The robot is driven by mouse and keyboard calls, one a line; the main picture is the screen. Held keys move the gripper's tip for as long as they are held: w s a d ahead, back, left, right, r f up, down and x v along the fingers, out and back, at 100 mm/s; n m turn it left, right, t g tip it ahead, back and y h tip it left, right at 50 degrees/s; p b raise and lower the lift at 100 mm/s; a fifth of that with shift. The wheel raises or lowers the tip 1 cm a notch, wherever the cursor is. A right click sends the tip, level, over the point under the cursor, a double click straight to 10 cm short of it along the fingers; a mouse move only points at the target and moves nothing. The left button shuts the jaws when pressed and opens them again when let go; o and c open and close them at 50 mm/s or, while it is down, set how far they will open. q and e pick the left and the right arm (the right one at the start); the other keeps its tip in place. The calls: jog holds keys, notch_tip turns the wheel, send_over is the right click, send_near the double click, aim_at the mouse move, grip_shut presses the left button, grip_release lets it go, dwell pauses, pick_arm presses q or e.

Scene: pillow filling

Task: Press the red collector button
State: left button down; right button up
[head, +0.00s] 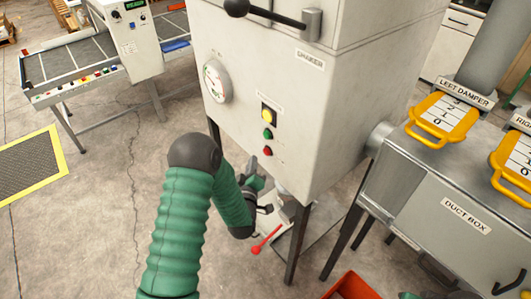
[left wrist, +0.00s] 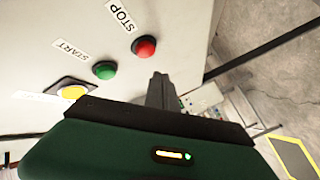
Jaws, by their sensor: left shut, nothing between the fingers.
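The red button (head: 267,151) is the lowest in a column on the front of the pale cabinet (head: 330,120) labelled SHAKER. The green button (head: 267,133) and a yellow one (head: 268,115) sit above it. In the left wrist view the red button (left wrist: 144,46) is by the STOP label and the green one (left wrist: 105,70) by START. My left gripper (head: 253,164) is shut and empty, just below and left of the red button. Its dark fingers (left wrist: 158,82) end close to the red button in the wrist view, with a small gap in the picture; contact does not show.
A gauge (head: 215,82) and a black lever handle (head: 270,13) are on the cabinet's front. The duct box (head: 440,205) with yellow damper handles (head: 443,118) stands at the right. A red-handled lever (head: 266,240) is below the cabinet. An orange bin (head: 352,287) lies at the bottom.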

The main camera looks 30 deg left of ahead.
pick_arm(q)
jog(key=s, duration=0.1)
jog(key=s+a, duration=0.1)
jog(key=shift+s+a, duration=0.1)
jog(key=shift+s, duration=0.2)
dwell(0.6)
jog(key=s+d+f+m+g+h+b, duration=0.25)
jog(key=d+f+m+g+h, duration=0.2)
jog(key=d+m, duration=0.45)
jog(key=s+d+m+g+h+b, duration=0.1)
jog(key=s+d+m+g, duration=0.1)
jog(key=s, duration=0.7)
jog(key=s+d+m+g+h+b, duration=0.1)
jog(key=s+d+g, duration=0.4)
jog(key=s, duration=0.5)
jog(key=shift+r+m+g+b, duration=0.15)
jog(key=shift+m+g+b, duration=0.4)
jog(key=shift+m+g, duration=0.5)
jog(key=shift+s+d+r, duration=0.1)
jog(key=shift+s+d, duration=0.1)
jog(key=shift+d, duration=0.15)
